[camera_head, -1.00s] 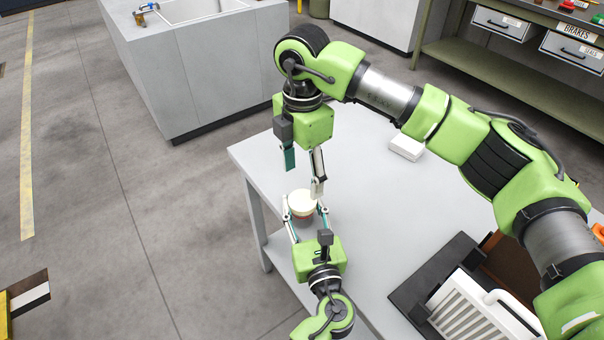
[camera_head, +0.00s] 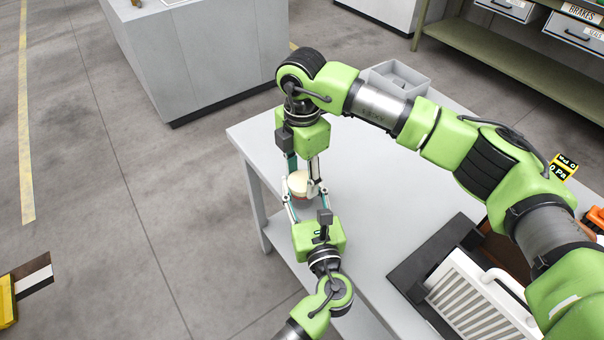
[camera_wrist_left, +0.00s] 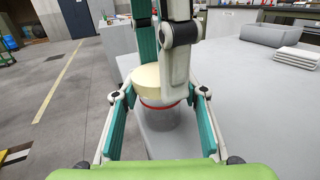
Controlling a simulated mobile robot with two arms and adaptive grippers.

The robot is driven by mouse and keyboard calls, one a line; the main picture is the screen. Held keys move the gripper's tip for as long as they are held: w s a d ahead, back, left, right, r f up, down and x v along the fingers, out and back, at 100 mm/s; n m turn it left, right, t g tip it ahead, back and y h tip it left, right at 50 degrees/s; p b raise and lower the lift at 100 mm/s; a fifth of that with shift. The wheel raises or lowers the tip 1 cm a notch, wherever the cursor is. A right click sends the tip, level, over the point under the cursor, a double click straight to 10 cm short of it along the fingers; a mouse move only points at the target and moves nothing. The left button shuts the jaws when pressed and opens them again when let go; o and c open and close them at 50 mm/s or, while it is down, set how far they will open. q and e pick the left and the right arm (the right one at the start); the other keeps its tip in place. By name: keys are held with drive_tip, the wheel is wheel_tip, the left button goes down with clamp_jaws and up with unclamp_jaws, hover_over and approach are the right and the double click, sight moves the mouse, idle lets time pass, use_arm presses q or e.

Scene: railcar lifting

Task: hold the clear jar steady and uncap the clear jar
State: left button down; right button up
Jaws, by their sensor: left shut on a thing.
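The clear jar (camera_wrist_left: 160,118) stands upright near the left edge of the grey table, with a red band below its cream lid (camera_head: 298,183). In the left wrist view the lid (camera_wrist_left: 147,80) sits on the jar. My left gripper (camera_head: 306,204) is shut on the jar, one finger on each side. My right gripper (camera_head: 303,175) points down from above, its parted fingers around the lid. In the left wrist view one right finger (camera_wrist_left: 179,75) crosses in front of the lid and the other goes behind it. Whether they press on the lid is hidden.
The grey table (camera_head: 385,180) is mostly bare in the middle. A grey open bin (camera_head: 400,78) stands at its back edge. A black tray with a white slatted item (camera_head: 475,300) lies at the lower right. A grey cabinet (camera_head: 200,65) stands beyond the table.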

drive_tip(key=o, duration=1.2)
drive_tip(key=shift+r, duration=0.1)
drive_tip(key=shift+r, duration=2.15)
use_arm(q)
drive_tip(key=c, duration=1.2)
unclamp_jaws()
